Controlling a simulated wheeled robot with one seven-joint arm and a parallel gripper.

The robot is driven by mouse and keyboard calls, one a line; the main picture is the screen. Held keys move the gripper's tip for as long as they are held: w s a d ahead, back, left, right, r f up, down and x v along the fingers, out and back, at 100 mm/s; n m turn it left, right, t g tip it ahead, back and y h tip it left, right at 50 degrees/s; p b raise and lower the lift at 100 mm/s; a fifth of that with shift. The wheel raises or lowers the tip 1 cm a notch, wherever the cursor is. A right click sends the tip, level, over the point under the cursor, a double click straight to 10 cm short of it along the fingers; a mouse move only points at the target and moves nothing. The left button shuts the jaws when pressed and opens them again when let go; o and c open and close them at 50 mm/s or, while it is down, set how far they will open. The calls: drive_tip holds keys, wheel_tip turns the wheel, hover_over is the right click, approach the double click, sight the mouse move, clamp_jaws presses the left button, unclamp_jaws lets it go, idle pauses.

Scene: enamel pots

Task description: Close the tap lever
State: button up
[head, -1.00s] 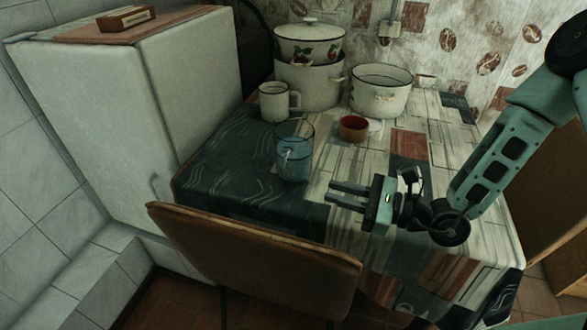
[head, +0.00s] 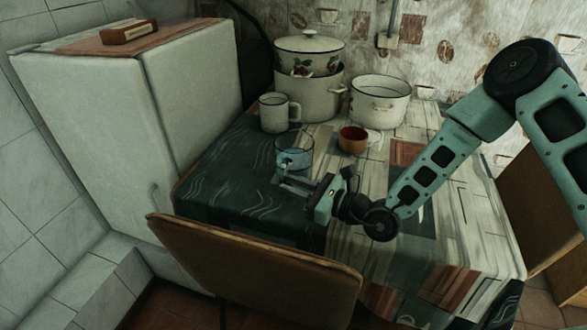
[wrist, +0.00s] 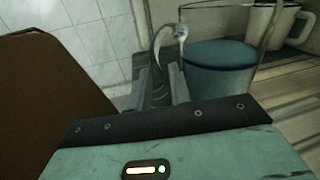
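A clear glass vessel (head: 293,153) with blue content stands on the table. In the wrist view it shows at the upper right, with its blue part (wrist: 220,65) low inside. A pale curved tap lever (wrist: 170,38) rises at the vessel's left side there; its lower end is hidden by my fingers. My gripper (head: 284,183) is at the near side of the vessel. Its two fingers (wrist: 160,82) are apart, with the lever at or just beyond the gap between their tips. I cannot tell whether they touch it.
A white mug (head: 277,112), a red-brown cup (head: 352,140), a white pot (head: 380,102) and stacked pots (head: 308,90) stand behind on the table (head: 220,185). A chair (head: 255,265) is at the table's near edge. A fridge (head: 130,110) stands left.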

drive_tip(key=x, duration=0.5)
drive_tip(key=shift+s+r, duration=0.1)
drive_tip(key=shift+s, duration=0.05)
clamp_jaws()
idle(1.1)
drive_tip(key=shift+r, duration=0.15)
